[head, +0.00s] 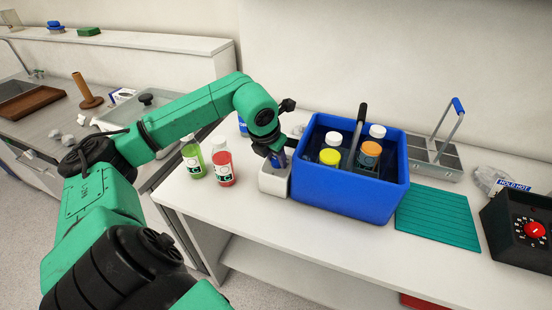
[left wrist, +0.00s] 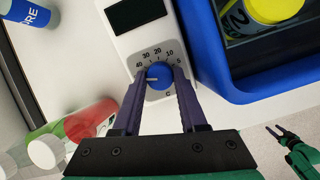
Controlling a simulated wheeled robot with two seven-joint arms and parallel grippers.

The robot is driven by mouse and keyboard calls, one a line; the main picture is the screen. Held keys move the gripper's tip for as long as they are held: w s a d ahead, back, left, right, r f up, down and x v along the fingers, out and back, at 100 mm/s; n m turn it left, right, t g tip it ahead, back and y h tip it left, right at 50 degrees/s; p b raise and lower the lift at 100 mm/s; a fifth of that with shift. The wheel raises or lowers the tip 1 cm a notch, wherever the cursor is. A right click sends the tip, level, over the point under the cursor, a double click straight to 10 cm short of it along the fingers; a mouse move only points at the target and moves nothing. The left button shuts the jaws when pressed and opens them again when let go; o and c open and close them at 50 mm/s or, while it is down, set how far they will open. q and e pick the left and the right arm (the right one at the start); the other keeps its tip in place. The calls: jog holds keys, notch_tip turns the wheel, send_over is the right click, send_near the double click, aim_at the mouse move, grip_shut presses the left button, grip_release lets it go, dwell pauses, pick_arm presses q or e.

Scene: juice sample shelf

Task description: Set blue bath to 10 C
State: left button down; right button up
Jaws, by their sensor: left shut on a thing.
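The blue bath (head: 340,196) is a blue open tub on the white bench, holding several bottles in dark liquid. A white control box (head: 274,180) stands against its left side. In the left wrist view the box (left wrist: 118,20) has a dark, blank display (left wrist: 138,14) and a blue knob (left wrist: 159,72) ringed by marks from 40 to 5 and a C. The knob's white line points left, near or just below the 40. My left gripper (head: 277,160), also in the left wrist view (left wrist: 158,90), is shut on the knob. My right gripper (left wrist: 276,131) shows small at the lower right.
A green-capped row is absent; a green bottle (head: 193,160) and a red bottle (head: 222,164) stand left of the box. A teal mat (head: 438,217), a grey rack (head: 432,160) and a black box with a red dial (head: 520,228) lie right of the bath.

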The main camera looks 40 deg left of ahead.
pick_arm(q)
jog(key=shift+f+m+b, duration=0.1)
jog(key=shift+m+b, duration=0.35)
jog(key=shift+m, duration=0.55)
jog(key=shift+m+h, duration=0.3)
jog(key=shift+m, duration=0.6)
jog(key=shift+m+b, duration=0.3)
jog(key=shift+m, duration=0.6)
jog(key=m, duration=0.2)
jog(key=shift+a+r+m+h, duration=0.1)
jog(key=shift+r+m+h, duration=0.1)
jog(key=shift+m+h, duration=0.15)
jog(key=m+p, duration=0.1)
jog(key=m, duration=0.2)
jog(key=shift+w+m+g, duration=0.1)
jog(key=shift+m+g, duration=0.2)
jog(key=shift+m, duration=0.05)
jog(key=m, duration=0.2)
jog(key=m+p, duration=0.1)
jog(key=m, duration=0.1)
jog(key=shift+r+m+g+h, duration=0.1)
jog(key=shift+m+g+h, duration=0.15)
jog(key=shift+m+g, duration=0.05)
jog(key=m+p, duration=0.1)
jog(key=m, duration=0.2)
jog(key=shift+w, duration=0.1)
jog(key=shift+m+g+p, duration=0.4)
jog(key=shift+m, duration=1.2)
